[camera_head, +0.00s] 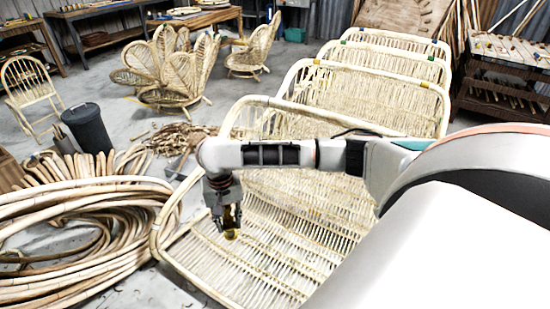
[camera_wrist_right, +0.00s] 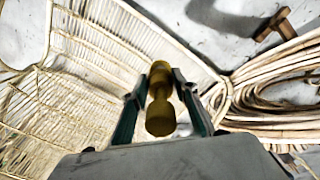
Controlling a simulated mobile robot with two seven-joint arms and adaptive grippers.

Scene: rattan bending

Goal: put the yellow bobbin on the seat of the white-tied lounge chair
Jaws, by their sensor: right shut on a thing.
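My right gripper (camera_head: 228,217) is shut on the yellow bobbin (camera_wrist_right: 160,98), which sits between the two fingers in the right wrist view. In the head view only a small part of the bobbin (camera_head: 231,235) shows below the fingers. The gripper hangs over the woven seat of the nearest rattan lounge chair (camera_head: 265,262), near its left side. My arm crosses in front of this chair and hides part of its back. No white tie can be made out clearly on it. The wrist view shows woven rattan (camera_wrist_right: 55,112) left of the bobbin. My left gripper is out of view.
More lounge chairs (camera_head: 375,95) stand in a row behind, with small coloured ties on their top rails. Coiled rattan poles (camera_head: 75,235) lie at the left. A dark bin (camera_head: 87,128) and peacock-style chairs (camera_head: 170,70) stand further back.

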